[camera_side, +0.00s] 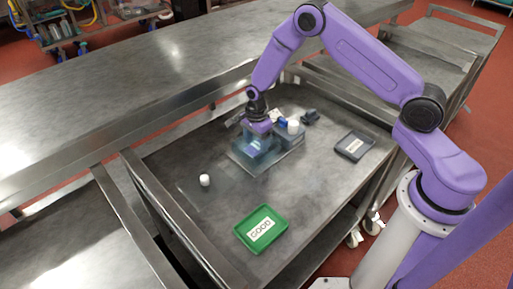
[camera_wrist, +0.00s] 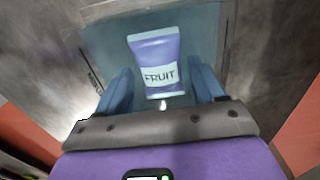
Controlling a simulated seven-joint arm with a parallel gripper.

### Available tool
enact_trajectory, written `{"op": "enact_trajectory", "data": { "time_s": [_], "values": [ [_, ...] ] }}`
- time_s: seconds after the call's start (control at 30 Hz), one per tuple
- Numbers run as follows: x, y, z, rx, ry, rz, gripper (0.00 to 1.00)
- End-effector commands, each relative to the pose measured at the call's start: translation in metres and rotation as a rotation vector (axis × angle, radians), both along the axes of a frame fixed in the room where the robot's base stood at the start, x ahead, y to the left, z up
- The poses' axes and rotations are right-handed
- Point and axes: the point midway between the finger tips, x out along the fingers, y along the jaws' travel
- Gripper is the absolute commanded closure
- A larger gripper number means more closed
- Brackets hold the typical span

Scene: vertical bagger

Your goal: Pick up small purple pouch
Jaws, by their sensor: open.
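The small purple pouch (camera_wrist: 155,48) with a pale label reading FRUIT lies on a blue-grey panel (camera_wrist: 100,38) in the wrist view. My gripper (camera_wrist: 160,82) is open, with one blue finger on each side of the pouch's lower part. Gaps show between the fingers and the pouch. In the side view my gripper (camera_side: 258,152) points down over the panel (camera_side: 242,162) on the metal table. The fingers largely hide the pouch there, and I cannot tell its exact height from the fingertips.
A blue-grey block with a white round top (camera_side: 293,127) stands close right of my gripper. A small white cylinder (camera_side: 205,180) stands at left. A green GOOD tray (camera_side: 260,229) is in front; a dark tray (camera_side: 355,145) is at right. Raised metal edges border the table (camera_side: 190,225).

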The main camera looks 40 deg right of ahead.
Motion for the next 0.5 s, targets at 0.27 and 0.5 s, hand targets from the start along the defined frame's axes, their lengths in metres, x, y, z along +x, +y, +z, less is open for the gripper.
{"op": "enact_trajectory", "data": {
  "time_s": [0.27, 0.5],
  "values": [
    [-0.0001, 0.0003, -0.0113, 0.0, -0.001, 0.0, 0.32],
    [-0.0002, 0.0003, -0.0109, 0.0, 0.0, 0.0, 0.71]
  ]
}}
